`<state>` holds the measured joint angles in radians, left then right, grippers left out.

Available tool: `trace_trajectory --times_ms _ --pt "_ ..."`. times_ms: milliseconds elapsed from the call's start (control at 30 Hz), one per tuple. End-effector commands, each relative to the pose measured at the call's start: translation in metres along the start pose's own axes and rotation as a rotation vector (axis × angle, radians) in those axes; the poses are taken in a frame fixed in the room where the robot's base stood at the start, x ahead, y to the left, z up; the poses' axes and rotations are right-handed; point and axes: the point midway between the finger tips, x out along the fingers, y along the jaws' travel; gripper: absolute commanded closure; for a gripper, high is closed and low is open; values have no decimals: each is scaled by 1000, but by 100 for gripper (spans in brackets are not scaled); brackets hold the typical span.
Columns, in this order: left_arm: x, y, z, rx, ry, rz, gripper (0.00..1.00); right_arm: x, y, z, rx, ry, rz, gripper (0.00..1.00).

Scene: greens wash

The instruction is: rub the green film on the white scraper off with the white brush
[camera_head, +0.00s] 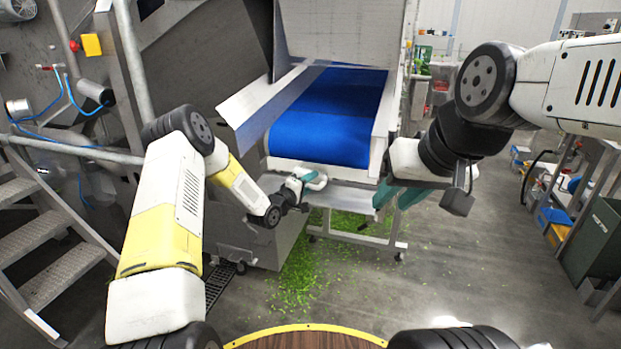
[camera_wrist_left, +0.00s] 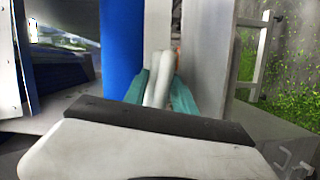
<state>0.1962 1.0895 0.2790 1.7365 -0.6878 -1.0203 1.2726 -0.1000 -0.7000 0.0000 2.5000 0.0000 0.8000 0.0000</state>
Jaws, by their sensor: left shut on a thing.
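My left gripper (camera_head: 303,182) is shut on a white, curved handle, which I take to be the white brush (camera_head: 317,182). In the left wrist view the brush handle (camera_wrist_left: 158,88) stands between the teal fingers; its bristles are hidden. It is held just below the front end of the blue belt. The white scraper looks to be the pale strip (camera_head: 340,173) across that end; a pale strip (camera_wrist_left: 158,25) stands beside the belt in the left wrist view. I cannot make out green film on it. My right gripper (camera_head: 397,198) has teal fingers apart, with nothing visible between them.
The blue belt (camera_head: 330,115) slopes down between pale side walls. Green scraps (camera_head: 315,260) litter the floor below it. Metal steps (camera_head: 50,255) and a rail stand at left. A dark green bin (camera_head: 590,240) and shelving stand at right. The grey floor (camera_head: 470,270) is open at front right.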

Motion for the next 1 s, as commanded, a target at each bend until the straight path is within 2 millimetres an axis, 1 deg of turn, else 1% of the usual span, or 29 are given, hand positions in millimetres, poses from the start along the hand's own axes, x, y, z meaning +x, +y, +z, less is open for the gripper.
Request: trace_trajectory --times_ms 1000 --pt "18 1 -5 0 0 2 100 0 0 0 0 0 0 68"
